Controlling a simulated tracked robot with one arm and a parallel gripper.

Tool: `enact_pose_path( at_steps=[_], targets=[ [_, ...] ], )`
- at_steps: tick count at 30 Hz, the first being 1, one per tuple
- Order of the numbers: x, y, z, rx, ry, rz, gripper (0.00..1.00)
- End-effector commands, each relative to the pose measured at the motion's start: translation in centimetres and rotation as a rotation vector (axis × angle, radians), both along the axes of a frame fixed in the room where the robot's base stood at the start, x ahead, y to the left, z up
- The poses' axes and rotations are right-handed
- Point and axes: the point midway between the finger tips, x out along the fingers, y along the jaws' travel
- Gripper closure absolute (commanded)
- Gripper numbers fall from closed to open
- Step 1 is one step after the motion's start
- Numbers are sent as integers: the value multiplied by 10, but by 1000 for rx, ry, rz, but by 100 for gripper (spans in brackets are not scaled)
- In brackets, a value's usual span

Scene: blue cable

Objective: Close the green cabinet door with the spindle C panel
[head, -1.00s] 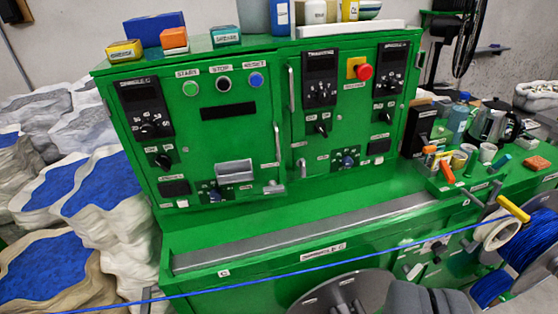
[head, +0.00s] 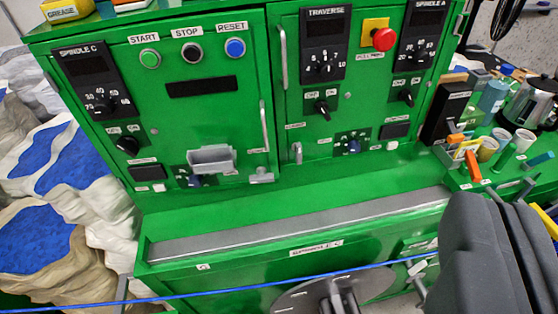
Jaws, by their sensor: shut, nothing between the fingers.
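The green cabinet door with the spindle C panel (head: 215,122) is the left door of the green cabinet in the head view. It carries the SPINDLE C dial panel (head: 92,80), the start, stop and reset buttons, and a vertical handle (head: 264,126) near its right edge. The door looks near flush with the front; I cannot tell whether a small gap remains. My gripper (head: 485,205), dark grey, is at the lower right, in front of and right of the door, apart from it. Its fingers are together and empty.
The right cabinet door has its own handle (head: 283,58) and a red stop button (head: 383,39). A blue cable (head: 200,294) crosses low in front. Sacks of blue material (head: 55,172) stand at left. Cups, tools and a kettle (head: 527,103) crowd the right. The ledge below the doors is clear.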

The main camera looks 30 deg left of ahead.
Motion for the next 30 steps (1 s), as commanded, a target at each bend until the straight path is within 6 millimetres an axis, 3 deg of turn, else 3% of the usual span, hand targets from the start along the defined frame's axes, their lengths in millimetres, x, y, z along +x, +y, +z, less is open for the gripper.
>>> enact_pose_path(
  at_steps=[5,8,14,18,24,30],
  targets=[
    [53,10,-28,-197,-48,-29,100],
    [96,22,-53,-386,-100,-28,100],
    [168,61,-122,-781,-214,49,100],
    [204,96,-189,-1037,-295,163,100],
    [225,145,-293,-1314,-420,374,100],
    [221,174,-360,-1443,-513,529,100]
  ],
)
